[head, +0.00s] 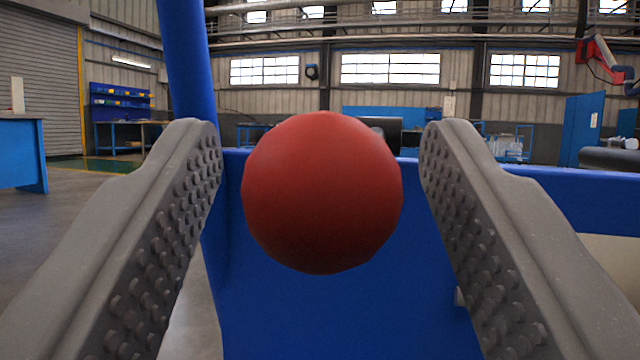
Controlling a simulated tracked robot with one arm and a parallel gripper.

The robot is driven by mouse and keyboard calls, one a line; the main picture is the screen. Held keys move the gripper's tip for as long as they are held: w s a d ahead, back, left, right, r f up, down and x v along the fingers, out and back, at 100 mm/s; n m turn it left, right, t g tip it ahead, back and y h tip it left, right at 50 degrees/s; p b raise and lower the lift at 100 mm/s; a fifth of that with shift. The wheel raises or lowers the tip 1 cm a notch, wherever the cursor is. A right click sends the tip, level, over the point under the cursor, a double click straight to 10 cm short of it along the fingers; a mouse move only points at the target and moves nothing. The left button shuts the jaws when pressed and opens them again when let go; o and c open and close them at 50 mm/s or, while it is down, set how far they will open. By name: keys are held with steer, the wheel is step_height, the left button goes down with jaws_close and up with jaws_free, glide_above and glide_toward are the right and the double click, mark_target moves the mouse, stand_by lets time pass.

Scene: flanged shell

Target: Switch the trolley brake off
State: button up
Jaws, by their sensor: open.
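A red ball-shaped knob (322,192) fills the middle of the head view. It is likely the brake's handle, but any lever behind it is hidden. My gripper (322,165) is open, with one grey studded finger on each side of the knob. Behind the knob is the trolley's blue body (340,315), with a blue upright post (187,70) at the left.
The trolley's blue top rail (560,195) runs off to the right, with a dark cylinder (385,132) behind the knob. A blue workbench (22,150) stands at the far left. The floor (85,185) at the left is clear.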

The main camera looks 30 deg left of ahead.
steer(key=p+v, duration=0.2)
steer(key=v, duration=1.1)
steer(key=shift+f, duration=0.2)
